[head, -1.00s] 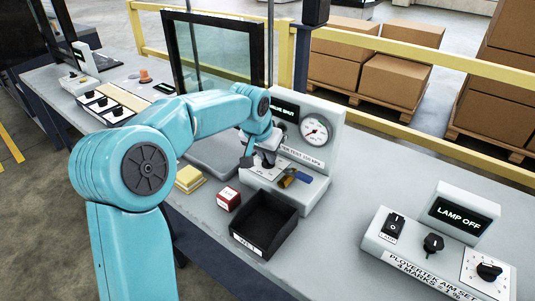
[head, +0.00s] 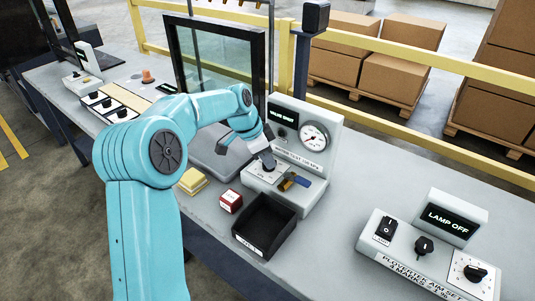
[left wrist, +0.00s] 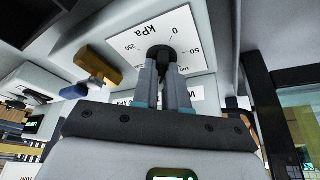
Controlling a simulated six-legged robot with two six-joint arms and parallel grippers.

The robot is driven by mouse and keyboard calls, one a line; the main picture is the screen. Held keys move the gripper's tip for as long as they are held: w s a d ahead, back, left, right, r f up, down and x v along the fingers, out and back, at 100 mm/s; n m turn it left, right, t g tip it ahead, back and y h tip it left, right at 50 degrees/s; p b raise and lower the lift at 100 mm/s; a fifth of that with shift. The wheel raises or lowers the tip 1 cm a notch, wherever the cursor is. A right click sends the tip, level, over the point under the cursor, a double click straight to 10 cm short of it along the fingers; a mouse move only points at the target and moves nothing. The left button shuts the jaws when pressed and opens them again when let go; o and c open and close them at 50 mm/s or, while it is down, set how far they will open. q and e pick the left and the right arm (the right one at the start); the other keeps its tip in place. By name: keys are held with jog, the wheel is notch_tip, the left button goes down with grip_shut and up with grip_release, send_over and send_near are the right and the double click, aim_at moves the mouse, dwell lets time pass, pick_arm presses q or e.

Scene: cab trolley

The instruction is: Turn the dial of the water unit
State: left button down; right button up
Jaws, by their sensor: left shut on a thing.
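The water unit (head: 318,185) is a pale grey housing with a small dark screen (head: 284,115) that seems to read VALVE SHUT, and a round gauge (head: 313,136). Its dial plate (head: 258,176) lies on the sloped front. In the left wrist view the white dial plate (left wrist: 203,22) shows kPa and numbers, with a black knob (left wrist: 161,51) in its middle. My left gripper (head: 268,163) reaches down to the dial, its fingers shut on the knob; the fingers (left wrist: 163,72) hide part of it. My right gripper is out of view.
A brass and blue valve handle (head: 292,182) sits beside the dial. A lamp unit (head: 425,255) is at the right. A black-framed glass pane (head: 215,50) stands behind my arm.

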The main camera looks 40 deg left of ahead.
pick_arm(q)
jog(key=m+p, duration=0.1)
jog(key=m, duration=0.1)
jog(key=m+g+h+p, duration=0.1)
jog(key=m, duration=0.1)
jog(key=shift+w+a+r+m+p, duration=0.1)
jog(key=shift+r+m+p, duration=0.1)
jog(key=shift+m+p, duration=0.1)
jog(key=shift+w+f+m+g+h+p, duration=0.1)
jog(key=shift+m+g+h+p, duration=0.3)
jog(key=shift+m+p, duration=0.65)
jog(key=shift+m+g+h+p, duration=0.1)
jog(key=shift+m+g+p, duration=0.5)
jog(key=shift+m, duration=0.85)
jog(key=c, duration=1.2)
grip_release()
jog(key=shift+o, duration=0.2)
